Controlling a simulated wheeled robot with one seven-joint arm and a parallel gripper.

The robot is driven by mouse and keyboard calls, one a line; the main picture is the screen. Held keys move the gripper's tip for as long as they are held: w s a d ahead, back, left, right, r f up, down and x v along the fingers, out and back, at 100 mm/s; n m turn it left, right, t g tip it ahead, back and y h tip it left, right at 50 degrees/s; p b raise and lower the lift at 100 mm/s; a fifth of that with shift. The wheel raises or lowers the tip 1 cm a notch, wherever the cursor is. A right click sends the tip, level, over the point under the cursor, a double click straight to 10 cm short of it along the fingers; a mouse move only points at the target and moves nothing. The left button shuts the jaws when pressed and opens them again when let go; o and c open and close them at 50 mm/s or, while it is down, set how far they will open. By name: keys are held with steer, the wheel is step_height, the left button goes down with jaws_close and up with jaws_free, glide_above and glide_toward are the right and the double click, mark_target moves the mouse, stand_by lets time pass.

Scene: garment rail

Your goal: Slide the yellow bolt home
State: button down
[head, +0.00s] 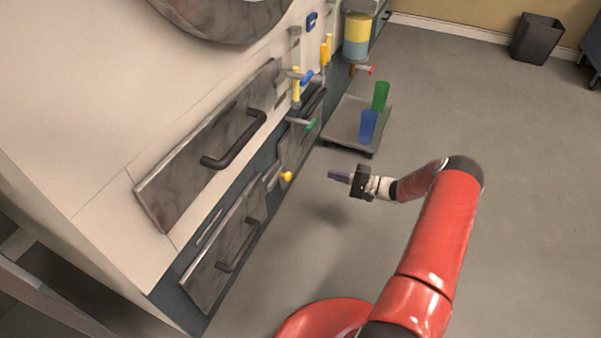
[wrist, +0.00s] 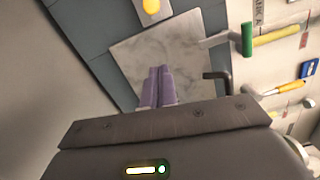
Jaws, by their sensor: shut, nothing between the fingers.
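The yellow bolt shows as a round yellow knob (head: 286,176) at the edge of the lower panels in the head view. In the wrist view the yellow knob (wrist: 151,6) is at the top edge, partly cut off. My gripper (head: 332,175) is to the right of the knob in the head view, apart from it, pointing toward the panel. Its purple fingers (wrist: 158,72) are together with nothing between them. The bolt's shaft and its socket are too small to make out.
Grey panels with dark handles (head: 238,140) line the wall unit. Green (head: 311,124) and blue (head: 306,77) handles stick out above the knob. A low cart (head: 345,116) carries a green cup (head: 380,97) and a blue cup (head: 368,126). Open floor lies right of the unit.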

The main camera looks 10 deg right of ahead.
mark_target(278, 179)
steer(key=w+a+r, duration=0.1)
steer(key=w+a, duration=0.1)
steer(key=a, duration=0.9)
steer(key=shift+a, duration=0.25)
steer(key=shift+w, duration=0.1)
steer(key=s+a, duration=0.1)
steer(key=s+a+p, duration=0.1)
steer(key=s, duration=0.1)
steer(key=shift+s+a+p, duration=0.25)
steer(key=shift+p, duration=0.05)
steer(key=shift+s+a, duration=0.1)
steer(key=shift+s, duration=0.05)
steer(key=shift+f, duration=0.1)
